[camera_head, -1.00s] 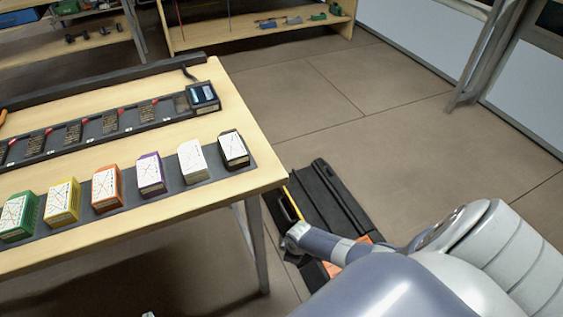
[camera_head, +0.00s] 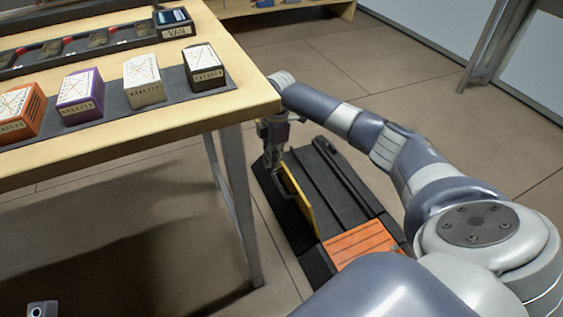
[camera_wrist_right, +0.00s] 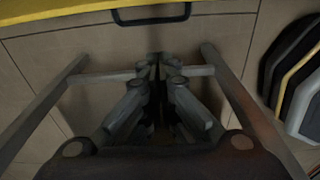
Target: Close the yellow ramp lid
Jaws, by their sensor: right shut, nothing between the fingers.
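The yellow ramp lid (camera_head: 301,203) stands tilted up on edge along a dark ramp case (camera_head: 345,195) on the floor, right of the table. A dark handle (camera_head: 281,184) sits on its left face. In the right wrist view, a yellow edge (camera_wrist_right: 50,11) crosses the top left and a dark handle (camera_wrist_right: 150,20) hangs near the top centre. My right gripper (camera_head: 273,160) points down at the far end of the lid, close to the handle. It is shut and empty; in the wrist view its fingertips (camera_wrist_right: 158,66) meet below the handle. I cannot tell whether it touches the lid. My left gripper is not seen.
An orange ribbed panel (camera_head: 360,243) lies at the case's near end. The wooden table (camera_head: 240,98), with its metal leg (camera_head: 240,200), stands close left of my right gripper and holds several small boxes. Floor to the right is open.

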